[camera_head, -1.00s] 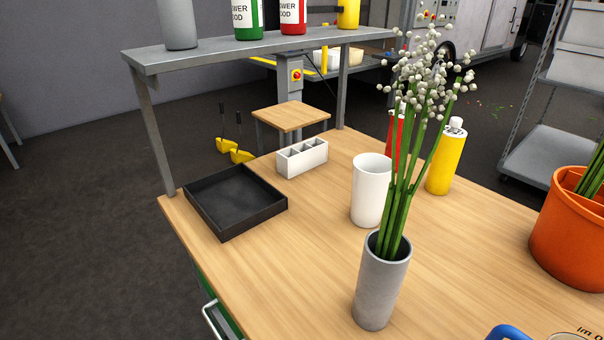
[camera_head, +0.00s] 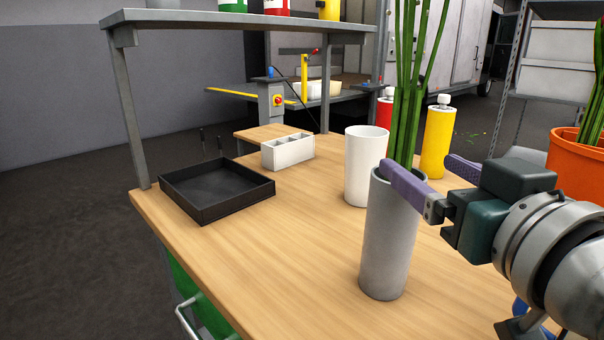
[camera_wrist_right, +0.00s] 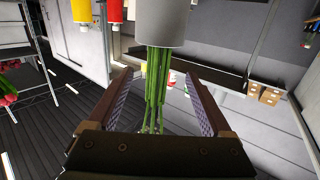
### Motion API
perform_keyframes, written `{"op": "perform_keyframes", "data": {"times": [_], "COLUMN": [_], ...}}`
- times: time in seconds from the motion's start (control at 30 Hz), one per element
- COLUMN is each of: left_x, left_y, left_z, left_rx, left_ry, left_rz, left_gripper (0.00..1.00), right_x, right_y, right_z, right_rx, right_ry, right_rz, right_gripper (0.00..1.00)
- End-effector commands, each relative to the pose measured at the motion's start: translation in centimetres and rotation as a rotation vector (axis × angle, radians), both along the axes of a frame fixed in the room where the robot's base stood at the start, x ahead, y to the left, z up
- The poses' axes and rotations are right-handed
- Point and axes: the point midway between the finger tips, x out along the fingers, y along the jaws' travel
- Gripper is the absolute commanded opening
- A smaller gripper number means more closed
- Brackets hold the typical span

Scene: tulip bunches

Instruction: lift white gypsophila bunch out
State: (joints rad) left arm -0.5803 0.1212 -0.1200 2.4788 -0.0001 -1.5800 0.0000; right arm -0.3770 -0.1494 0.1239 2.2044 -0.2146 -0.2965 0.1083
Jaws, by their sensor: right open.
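The gypsophila bunch shows as green stems (camera_head: 408,80) standing in a tall grey vase (camera_head: 388,245) on the wooden table; its white blossoms are above the head view's edge. My right gripper (camera_head: 418,163) is open at the vase rim, with its near purple finger in front of the rim. In the right wrist view the vase (camera_wrist_right: 168,22) is at the top and the stems (camera_wrist_right: 158,90) run down between the two open fingers (camera_wrist_right: 158,82). I cannot tell whether either finger touches the stems. My left gripper is not in view.
A white cup (camera_head: 366,165) stands close behind the vase. A yellow bottle (camera_head: 437,142) and a red bottle (camera_head: 383,118) are behind it. An orange pot (camera_head: 578,168) is at right. A black tray (camera_head: 217,190) and white divided holder (camera_head: 287,152) are at left. The front left table is clear.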

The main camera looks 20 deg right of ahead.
Motion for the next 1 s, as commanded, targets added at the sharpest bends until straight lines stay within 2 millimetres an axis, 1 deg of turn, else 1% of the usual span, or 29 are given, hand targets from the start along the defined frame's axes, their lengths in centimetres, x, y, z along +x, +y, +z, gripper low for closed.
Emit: {"op": "perform_keyframes", "data": {"times": [0.03, 0.17, 0.33, 0.57, 0.8, 0.9, 1.0], "left_x": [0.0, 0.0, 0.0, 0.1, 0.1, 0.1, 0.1], "left_y": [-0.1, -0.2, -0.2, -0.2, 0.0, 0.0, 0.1], "left_z": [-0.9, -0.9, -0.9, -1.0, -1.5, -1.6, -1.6], "left_rx": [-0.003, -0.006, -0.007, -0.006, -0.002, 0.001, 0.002], "left_ry": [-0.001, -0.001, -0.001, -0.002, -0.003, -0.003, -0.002], "left_rz": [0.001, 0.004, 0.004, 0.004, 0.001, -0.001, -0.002], "left_gripper": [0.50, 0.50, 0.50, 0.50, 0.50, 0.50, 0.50], "right_x": [0.2, 1.4, 3.7, 5.4, 8.8, 9.6, 9.8], "right_y": [-0.2, -0.5, -1.1, -1.5, -2.5, -2.7, -2.8], "right_z": [-0.3, 0.3, 0.4, 0.4, 0.3, 0.3, 0.3], "right_rx": [-0.004, -0.011, -0.011, -0.010, -0.011, -0.009, -0.009], "right_ry": [-0.031, -0.062, -0.060, -0.058, -0.057, -0.056, -0.055], "right_rz": [-0.006, -0.008, -0.008, -0.008, -0.008, -0.009, -0.009], "right_gripper": [0.84, 0.84, 0.84, 0.84, 0.84, 0.84, 0.84]}}
